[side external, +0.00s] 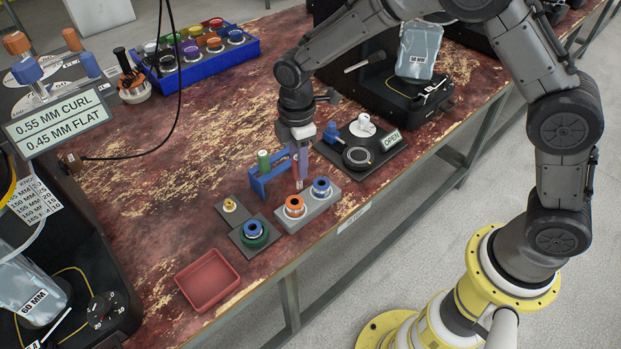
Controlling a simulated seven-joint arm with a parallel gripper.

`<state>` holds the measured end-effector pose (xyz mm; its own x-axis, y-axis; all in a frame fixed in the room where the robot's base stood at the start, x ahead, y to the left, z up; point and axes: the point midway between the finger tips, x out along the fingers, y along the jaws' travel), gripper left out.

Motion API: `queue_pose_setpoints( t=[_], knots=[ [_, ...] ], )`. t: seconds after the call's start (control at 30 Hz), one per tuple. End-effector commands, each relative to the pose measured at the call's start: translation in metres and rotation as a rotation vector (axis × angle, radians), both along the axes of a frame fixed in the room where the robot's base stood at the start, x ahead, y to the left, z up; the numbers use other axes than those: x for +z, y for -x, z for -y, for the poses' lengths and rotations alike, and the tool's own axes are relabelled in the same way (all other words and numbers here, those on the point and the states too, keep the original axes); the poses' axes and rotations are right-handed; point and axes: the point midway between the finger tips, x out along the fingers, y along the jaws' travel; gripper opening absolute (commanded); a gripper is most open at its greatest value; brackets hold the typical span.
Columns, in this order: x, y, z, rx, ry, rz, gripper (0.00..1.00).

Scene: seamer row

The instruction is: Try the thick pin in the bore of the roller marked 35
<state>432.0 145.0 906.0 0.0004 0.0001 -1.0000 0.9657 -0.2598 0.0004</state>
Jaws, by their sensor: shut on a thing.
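My gripper (300,166) points down above the grey block, beside the blue stand, and is shut on a slim pin, mostly hidden by the fingers, with a little red showing. Another pin with a green top (263,160) stands in the blue stand (258,187). The grey block (311,213) holds a roller with an orange ring (295,206) and a roller with a blue ring (321,188). Another roller, green and blue (254,231), sits on a dark plate to the left. The number marks on the rollers are too small to read, and I cannot tell whether the held pin is the thick one.
An empty red tray (207,281) lies at the front left. A small brass piece (230,205) sits on a dark pad. A black fixture with an OPEN sign (391,138) stands right of my gripper. A blue crate of coloured rollers (197,66) is behind. The table middle-left is clear.

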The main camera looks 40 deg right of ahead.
Motion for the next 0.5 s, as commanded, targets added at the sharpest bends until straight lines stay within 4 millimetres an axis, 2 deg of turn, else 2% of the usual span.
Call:
queue_pose_setpoints(
  t=[0.1,0.23,0.33,0.5],
  knots=[
    [0.016,-0.001,0.031,-0.008,0.0,0.003,0.0],
    [0.029,0.0,0.056,-0.006,-0.001,0.001,0.0],
    [0.034,0.001,0.066,-0.003,0.0,0.001,0.0],
    [0.035,0.002,0.069,0.001,0.0,0.0,0.0]
  ],
)
